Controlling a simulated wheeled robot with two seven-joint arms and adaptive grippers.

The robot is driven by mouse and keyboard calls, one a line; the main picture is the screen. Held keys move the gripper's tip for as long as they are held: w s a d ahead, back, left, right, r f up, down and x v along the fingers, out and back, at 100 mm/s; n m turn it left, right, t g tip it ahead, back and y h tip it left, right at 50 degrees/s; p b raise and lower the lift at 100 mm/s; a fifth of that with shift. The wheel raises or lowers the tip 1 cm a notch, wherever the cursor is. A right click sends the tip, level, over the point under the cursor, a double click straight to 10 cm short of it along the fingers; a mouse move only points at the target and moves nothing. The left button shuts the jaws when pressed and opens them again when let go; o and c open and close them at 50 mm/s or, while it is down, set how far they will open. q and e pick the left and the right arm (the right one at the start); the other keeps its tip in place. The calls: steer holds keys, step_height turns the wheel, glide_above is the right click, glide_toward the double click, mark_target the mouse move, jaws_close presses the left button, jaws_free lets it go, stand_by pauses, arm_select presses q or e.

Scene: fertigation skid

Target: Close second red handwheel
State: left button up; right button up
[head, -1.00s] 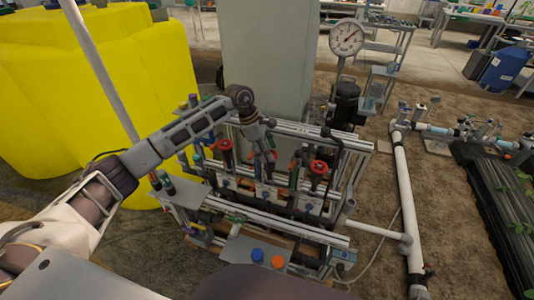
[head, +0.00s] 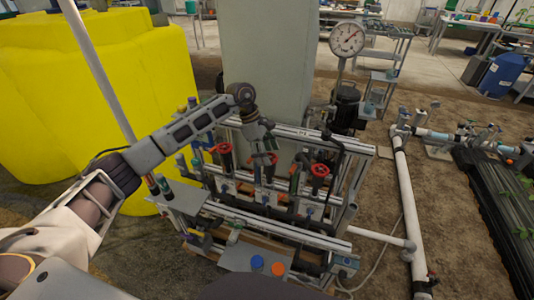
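Red handwheels stand in a row on the skid's pipe frame. One (head: 222,149) is at the left and one (head: 319,170) at the right. Between them, red parts of the middle handwheel (head: 272,159) show beside my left gripper's fingers. My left gripper (head: 264,158) points down from the arm above and is at this middle wheel, largely covering it. Whether its fingers touch or grip the wheel is too small to tell. My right gripper is not in view.
A metal rail (head: 325,139) runs behind the handwheels, with a grey column (head: 264,60) behind it. A pressure gauge (head: 347,38) stands at the back right. Yellow tanks (head: 120,100) are at the left. Blue (head: 257,263) and orange (head: 278,268) caps are in front.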

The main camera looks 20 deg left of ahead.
arm_select(q)
steer(key=shift+v, duration=6)
steer(key=shift+f, duration=0.1)
